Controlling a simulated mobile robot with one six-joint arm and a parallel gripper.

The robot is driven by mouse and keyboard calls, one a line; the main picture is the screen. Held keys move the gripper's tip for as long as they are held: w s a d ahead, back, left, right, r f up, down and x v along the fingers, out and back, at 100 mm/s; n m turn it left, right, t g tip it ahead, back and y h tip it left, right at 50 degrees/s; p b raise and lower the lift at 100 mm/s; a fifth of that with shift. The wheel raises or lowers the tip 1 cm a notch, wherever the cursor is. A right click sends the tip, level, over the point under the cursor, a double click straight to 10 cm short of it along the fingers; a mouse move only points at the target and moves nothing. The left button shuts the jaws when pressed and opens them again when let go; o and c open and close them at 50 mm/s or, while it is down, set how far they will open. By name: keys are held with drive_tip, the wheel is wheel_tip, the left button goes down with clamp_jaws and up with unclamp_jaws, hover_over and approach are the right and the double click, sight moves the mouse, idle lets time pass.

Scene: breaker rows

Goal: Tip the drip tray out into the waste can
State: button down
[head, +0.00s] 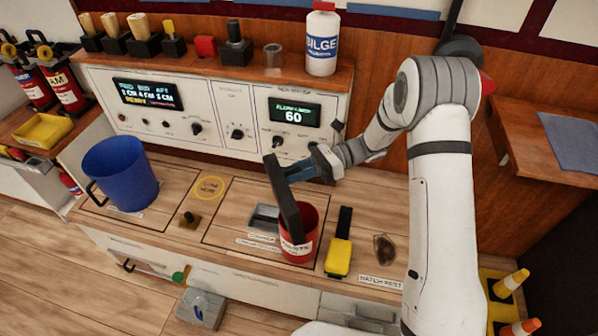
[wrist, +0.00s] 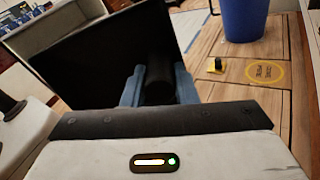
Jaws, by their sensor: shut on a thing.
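The drip tray (head: 284,198) is dark and flat, and is tilted steeply, nearly on edge, over the red waste can (head: 307,232). Its lower end is at the can's mouth; I cannot tell whether it touches the rim. My gripper (head: 318,167) is shut on the tray's handle, to the right of the tray's upper part. In the wrist view, the blue fingers (wrist: 160,88) are around the black handle, and the dark tray (wrist: 95,58) fills the upper left. The can's inside and the tray's far face are hidden.
A blue bucket (head: 122,175) stands at the left of the wooden counter. The control panel (head: 215,115) rises behind.

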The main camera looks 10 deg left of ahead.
drive_tip(key=s+a+r+t+h+p, duration=0.1)
drive_tip(key=h, duration=0.1)
drive_tip(key=a+r+t+h+p, duration=0.1)
drive_tip(key=h, duration=0.1)
drive_tip(key=s+a+r+t+h+p, duration=0.1)
drive_tip(key=a, duration=0.1)
drive_tip(key=shift+s+t+h, duration=0.35)
drive_tip(key=shift+t+h, duration=0.05)
drive_tip(key=shift+s+a+h+p, duration=0.15)
drive_tip(key=shift+h+p, duration=0.15)
drive_tip(key=shift+p, duration=0.5)
drive_tip(key=a+f+t+h+p, duration=0.1)
drive_tip(key=h+p, duration=0.1)
drive_tip(key=p, duration=0.6)
drive_tip(key=s+a+f+t+h+p, duration=0.1)
drive_tip(key=t+h+p, duration=0.1)
drive_tip(key=p, duration=0.5)
drive_tip(key=s+a+f+t+h+p, duration=0.1)
drive_tip(key=t+h+p, duration=0.1)
drive_tip(key=p, duration=0.6)
drive_tip(key=shift+s+a+f+h+p, duration=0.1)
drive_tip(key=shift+a+f+h+p, duration=0.25)
drive_tip(key=shift+h, duration=0.25)
drive_tip(key=shift+f, duration=0.1)
